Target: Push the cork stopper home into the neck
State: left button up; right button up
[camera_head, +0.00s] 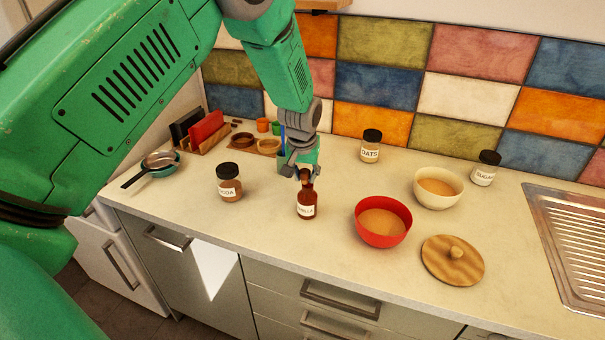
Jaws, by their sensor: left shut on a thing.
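A small dark brown bottle (306,211) with a white label stands upright on the counter, left of the red bowl. My left gripper (305,178) points down right above the bottle and is shut on the brown cork stopper (306,176) at the neck. The fingers hide part of the stopper and the neck, so I cannot tell how deep the stopper sits. My right gripper is not in view.
A cocoa jar (229,182) stands left of the bottle, and a red bowl (383,238) stands to its right. An oats jar (370,147) is behind. A cream bowl (438,201), wooden lid (452,275) and sugar jar (486,168) are farther right. The counter's front edge is close.

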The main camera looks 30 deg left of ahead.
pick_arm(q)
jog(key=shift+d+f, duration=0.25)
jog(key=shift+d, duration=0.2)
jog(key=shift+f, duration=0.1)
jog(key=o, duration=0.7)
jog(key=shift+a, duration=0.25)
jog(key=shift+c, duration=0.2)
jog(key=shift+o, duration=0.8)
jog(key=shift+a+f, duration=0.1)
jog(key=shift+a, duration=0.1)
jog(key=shift+s+a+f, duration=0.1)
jog(key=shift+a, duration=0.15)
jog(key=shift+d, duration=0.5)
jog(key=shift+r, duration=0.4)
jog(key=v, duration=1.1)
jog(key=shift+d, duration=0.2)
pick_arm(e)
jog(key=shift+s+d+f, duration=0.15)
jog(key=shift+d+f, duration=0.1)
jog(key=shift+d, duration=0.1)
pick_arm(q)
jog(key=shift+a+r, duration=0.1)
jog(key=shift+a, duration=0.05)
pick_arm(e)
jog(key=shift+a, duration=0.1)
pick_arm(q)
jog(key=shift+a, duration=0.15)
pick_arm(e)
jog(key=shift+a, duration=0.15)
